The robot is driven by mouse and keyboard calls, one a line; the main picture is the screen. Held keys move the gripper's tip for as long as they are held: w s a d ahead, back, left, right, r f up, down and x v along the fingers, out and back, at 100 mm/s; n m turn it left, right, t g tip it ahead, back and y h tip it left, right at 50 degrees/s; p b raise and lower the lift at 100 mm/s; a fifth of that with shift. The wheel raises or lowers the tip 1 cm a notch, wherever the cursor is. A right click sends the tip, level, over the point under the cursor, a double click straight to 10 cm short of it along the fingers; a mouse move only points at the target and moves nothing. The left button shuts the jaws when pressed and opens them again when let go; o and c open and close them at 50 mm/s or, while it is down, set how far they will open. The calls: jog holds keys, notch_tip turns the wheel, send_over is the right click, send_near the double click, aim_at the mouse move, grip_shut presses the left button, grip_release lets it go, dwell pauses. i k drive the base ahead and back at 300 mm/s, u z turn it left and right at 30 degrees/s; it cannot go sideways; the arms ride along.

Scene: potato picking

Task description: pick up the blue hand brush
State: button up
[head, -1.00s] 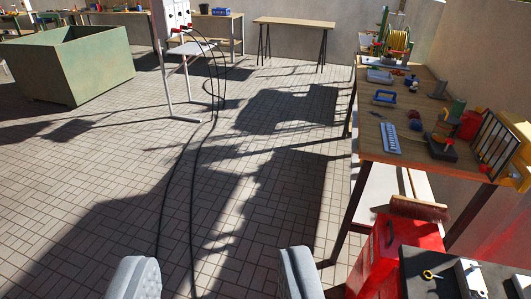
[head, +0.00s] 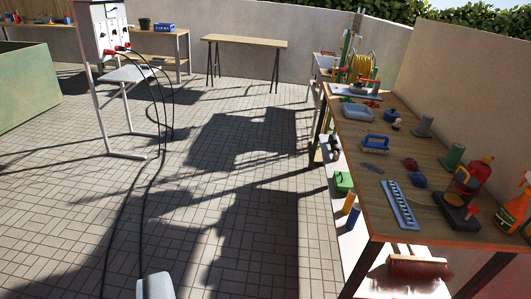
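The blue hand brush (head: 375,143) lies on the wooden workbench (head: 352,178) at the right, bristles down, its blue handle on top. It is near the bench's left edge, behind a pale blue slotted strip. My gripper (head: 155,287) shows only one grey finger at the bottom edge of the view. Clear floor shows beside that finger, so the fingers stand apart and the gripper is open and empty. The other finger is out of frame. The gripper is well short of the brush, to its lower left.
The bench also holds the slotted strip (head: 399,205), a red bottle (head: 478,172), an orange spray bottle (head: 515,210) and a pale blue tray (head: 357,112). A red-brown broom head (head: 417,268) is below. Black cables (head: 125,200) cross the paved floor, otherwise open ahead.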

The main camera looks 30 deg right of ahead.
aim_at(377, 147)
jog(key=z, duration=0.05)
jog(key=i, duration=1.4)
jog(key=z, duration=0.55)
jog(key=i, duration=1.3)
jog(key=z, duration=0.7)
jog(key=i, duration=1.25)
jog(key=z, duration=0.4)
